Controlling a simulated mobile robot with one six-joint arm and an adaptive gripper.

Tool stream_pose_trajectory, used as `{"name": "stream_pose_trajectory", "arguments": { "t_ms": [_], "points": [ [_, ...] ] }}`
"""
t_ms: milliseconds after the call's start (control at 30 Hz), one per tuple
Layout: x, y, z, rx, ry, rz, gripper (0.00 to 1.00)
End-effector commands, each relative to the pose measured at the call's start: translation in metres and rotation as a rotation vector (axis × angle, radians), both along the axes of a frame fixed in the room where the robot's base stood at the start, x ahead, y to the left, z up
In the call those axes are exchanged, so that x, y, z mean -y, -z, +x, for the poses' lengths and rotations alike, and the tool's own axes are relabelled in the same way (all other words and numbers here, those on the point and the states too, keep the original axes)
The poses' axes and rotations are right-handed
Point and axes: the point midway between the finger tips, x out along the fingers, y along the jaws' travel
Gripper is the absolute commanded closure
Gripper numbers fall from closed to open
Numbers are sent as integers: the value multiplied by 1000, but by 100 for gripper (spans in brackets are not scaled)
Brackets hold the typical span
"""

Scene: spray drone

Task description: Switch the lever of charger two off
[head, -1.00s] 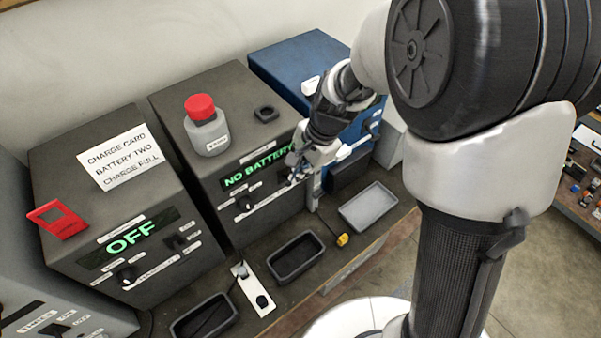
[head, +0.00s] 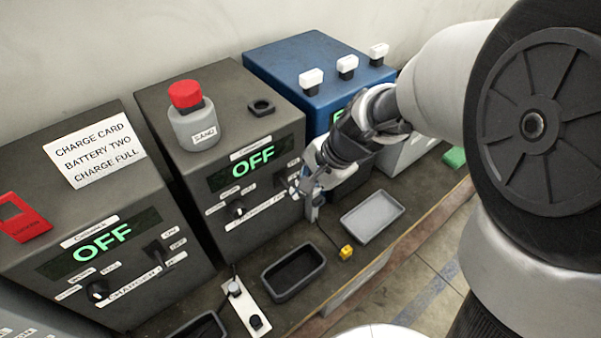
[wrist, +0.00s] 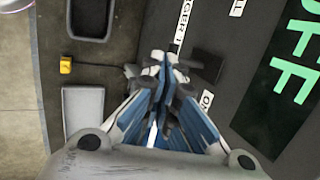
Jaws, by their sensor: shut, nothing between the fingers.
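Two dark grey chargers show in the head view. The middle charger (head: 265,215) has a green OFF display (head: 253,162), a knob (head: 236,210) and small labels; its number is not clearly readable. My gripper (head: 312,212) is at the right side of its front, over the lever area, and hides much of the lever there. In the wrist view my gripper (wrist: 160,72) has its fingers together and empty, beside a dark block, perhaps the lever (wrist: 207,65), close to the charger face. The left charger (head: 110,315) also reads OFF (head: 103,242) and has a visible lever (head: 155,254).
A blue unit (head: 290,68) with white-topped plugs stands behind the arm. A red-capped bottle (head: 193,120) stands on the middle charger; a card (head: 90,158) and red object (head: 22,218) lie on the left one. Trays (head: 294,290) (head: 373,214) and a yellow connector (head: 346,252) lie in front.

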Motion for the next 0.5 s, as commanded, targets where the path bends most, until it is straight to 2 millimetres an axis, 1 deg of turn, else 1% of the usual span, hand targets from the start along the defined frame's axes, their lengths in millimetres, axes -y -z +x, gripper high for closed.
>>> {"name": "stream_pose_trajectory", "arguments": {
  "t_ms": [33,267,500],
  "points": [
    [1,5,-1,0,1,0,100],
    [2,16,-3,0,1,-1,100],
    [2,14,-2,0,1,-1,100]
  ]
}}
